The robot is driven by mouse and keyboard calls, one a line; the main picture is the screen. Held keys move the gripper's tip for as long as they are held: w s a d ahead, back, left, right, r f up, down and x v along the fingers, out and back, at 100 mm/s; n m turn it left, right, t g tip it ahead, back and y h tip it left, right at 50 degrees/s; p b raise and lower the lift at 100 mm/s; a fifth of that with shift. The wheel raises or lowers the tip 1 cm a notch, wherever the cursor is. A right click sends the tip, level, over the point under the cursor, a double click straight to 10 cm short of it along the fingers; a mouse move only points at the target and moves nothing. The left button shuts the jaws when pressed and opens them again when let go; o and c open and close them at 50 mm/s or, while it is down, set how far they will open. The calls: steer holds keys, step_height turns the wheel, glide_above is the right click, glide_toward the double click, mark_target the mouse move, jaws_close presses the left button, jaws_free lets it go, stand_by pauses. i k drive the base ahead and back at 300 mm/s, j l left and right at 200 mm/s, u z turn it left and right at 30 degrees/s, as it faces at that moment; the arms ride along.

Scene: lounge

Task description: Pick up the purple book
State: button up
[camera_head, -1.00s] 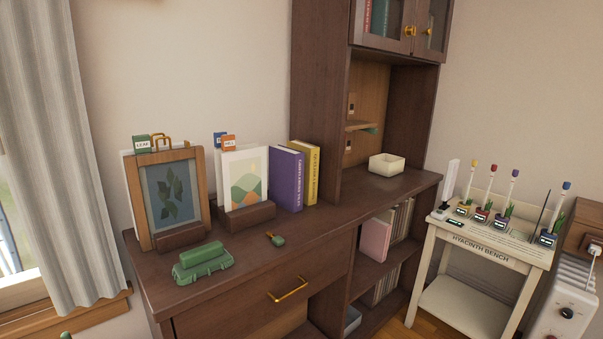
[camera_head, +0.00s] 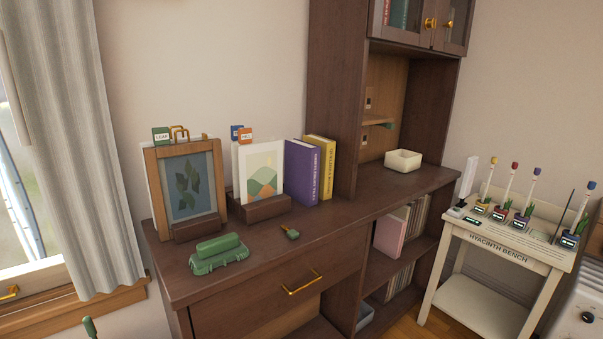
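The purple book (camera_head: 301,173) stands upright on the dark wooden cabinet top (camera_head: 345,212), its spine with pale lettering facing outward. A yellow book (camera_head: 322,168) stands close against its right side. On its left is a framed hill picture (camera_head: 262,179) on a dark wooden stand, which is close to the book's lower left. My gripper is not in view.
A leaf picture (camera_head: 186,186) in a wooden frame stands at the left. A cream box (camera_head: 403,160) sits right. The white Hyacinth Bench (camera_head: 498,253) stands at the right.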

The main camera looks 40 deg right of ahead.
mark_target(303, 160)
steer(key=i+l+z, duration=0.3)
steer(key=i+l, duration=0.35)
steer(key=l, duration=0.15)
steer(key=i+l+z, duration=0.3)
steer(key=i+l, duration=0.35)
steer(key=i, duration=0.1)
